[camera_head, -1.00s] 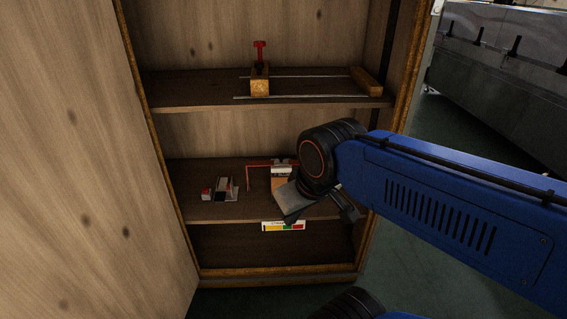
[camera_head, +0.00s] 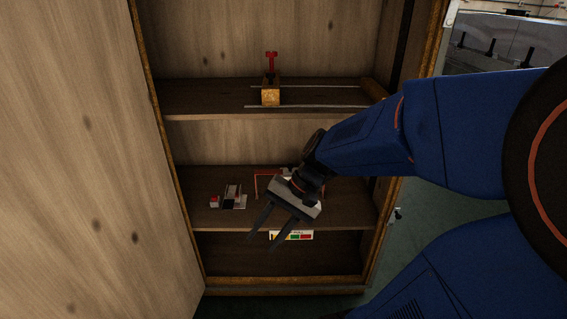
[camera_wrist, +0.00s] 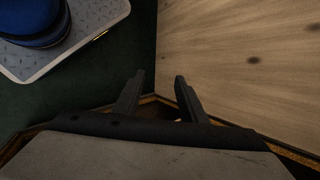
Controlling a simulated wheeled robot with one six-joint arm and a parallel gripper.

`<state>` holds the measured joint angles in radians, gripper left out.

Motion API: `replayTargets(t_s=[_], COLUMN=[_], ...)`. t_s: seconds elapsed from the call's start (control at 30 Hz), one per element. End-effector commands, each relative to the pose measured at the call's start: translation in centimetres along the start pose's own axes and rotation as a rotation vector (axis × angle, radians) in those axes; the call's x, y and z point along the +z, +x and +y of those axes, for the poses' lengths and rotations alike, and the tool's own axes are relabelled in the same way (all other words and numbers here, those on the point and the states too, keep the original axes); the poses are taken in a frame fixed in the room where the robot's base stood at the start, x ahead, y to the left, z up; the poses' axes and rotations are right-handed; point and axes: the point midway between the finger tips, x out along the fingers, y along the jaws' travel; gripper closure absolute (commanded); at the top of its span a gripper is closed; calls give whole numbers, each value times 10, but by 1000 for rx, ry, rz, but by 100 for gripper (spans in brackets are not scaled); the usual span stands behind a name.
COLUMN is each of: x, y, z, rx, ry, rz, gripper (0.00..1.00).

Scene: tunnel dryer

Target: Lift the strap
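I cannot make out a strap for certain. A thin red-orange bent piece (camera_head: 265,174) stands on the middle shelf of the open cabinet, its right part hidden behind my gripper. My gripper (camera_head: 263,243) is in front of that shelf, with its two fingers apart and pointing down and to the left. In the wrist view my gripper (camera_wrist: 160,76) is open with nothing between the fingers. That view faces the floor and the cabinet door, and shows no shelf objects.
A small grey and red object (camera_head: 232,197) sits left on the middle shelf. A wooden clamp with a red handle (camera_head: 271,92) and rods lies on the upper shelf. The open door (camera_head: 90,160) bounds the left side.

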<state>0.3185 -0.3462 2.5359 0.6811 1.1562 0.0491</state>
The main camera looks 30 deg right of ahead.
Motion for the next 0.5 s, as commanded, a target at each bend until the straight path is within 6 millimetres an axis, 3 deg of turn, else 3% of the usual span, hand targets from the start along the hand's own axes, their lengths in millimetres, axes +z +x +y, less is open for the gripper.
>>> replayTargets(t_s=[0.27,0.5], x=[-50,-113], y=[4,-8], z=[-28,-41], rx=[-259,-512], ry=[346,627], rz=[-141,-227], gripper=[62,62])
